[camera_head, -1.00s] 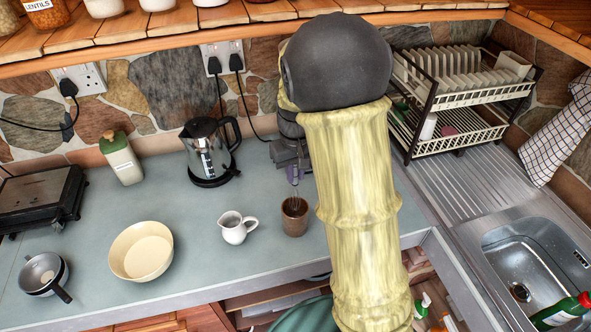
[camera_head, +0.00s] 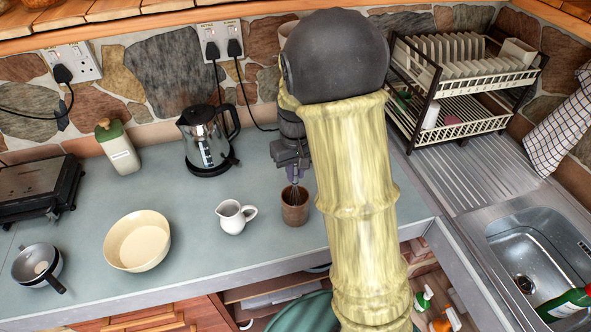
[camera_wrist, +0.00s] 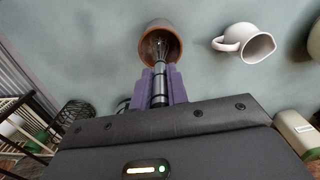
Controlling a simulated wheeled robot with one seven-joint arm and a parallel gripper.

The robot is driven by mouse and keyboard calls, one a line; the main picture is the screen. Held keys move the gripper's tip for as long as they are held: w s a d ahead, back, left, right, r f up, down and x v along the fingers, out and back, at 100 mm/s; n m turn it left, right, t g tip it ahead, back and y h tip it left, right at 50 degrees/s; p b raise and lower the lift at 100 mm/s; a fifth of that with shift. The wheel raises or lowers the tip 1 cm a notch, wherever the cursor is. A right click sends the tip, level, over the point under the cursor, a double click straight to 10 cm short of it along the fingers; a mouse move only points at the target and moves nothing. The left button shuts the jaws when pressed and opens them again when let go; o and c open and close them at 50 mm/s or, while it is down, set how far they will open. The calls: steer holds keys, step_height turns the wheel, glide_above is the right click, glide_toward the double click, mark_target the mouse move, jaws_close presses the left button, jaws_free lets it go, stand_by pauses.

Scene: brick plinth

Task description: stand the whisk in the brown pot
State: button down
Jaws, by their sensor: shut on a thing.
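The brown pot (camera_head: 295,211) stands upright on the grey counter, right of the white jug. My gripper (camera_head: 295,172) is above the pot and shut on the whisk (camera_head: 294,193), whose wire end points down at the pot's mouth. The whisk's wires (camera_wrist: 159,46) show within the opening of the brown pot (camera_wrist: 172,32). I cannot tell whether the wires touch the pot's bottom.
A white jug (camera_head: 234,217) stands just left of the pot, with a cream bowl (camera_head: 137,241) further left. A kettle (camera_head: 207,143) stands behind. A dish rack (camera_head: 455,110) and sink (camera_head: 530,250) are at the right. The counter's front edge is close to the pot.

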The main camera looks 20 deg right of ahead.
steer(key=c, duration=1.3)
jaws_free()
step_height(320, 180, up, 18)
steer(key=b, duration=0.1)
steer(key=shift+f, duration=0.25)
steer(key=s+f+m+t, duration=0.1)
steer(key=s+f+t, duration=0.1)
steer(key=s+f, duration=1.2)
step_height(320, 180, down, 3)
steer(key=shift+r+m+t, duration=0.2)
steer(key=shift+m+t, duration=0.1)
steer(key=shift+m, duration=0.1)
steer(key=shift+s, duration=0.1)
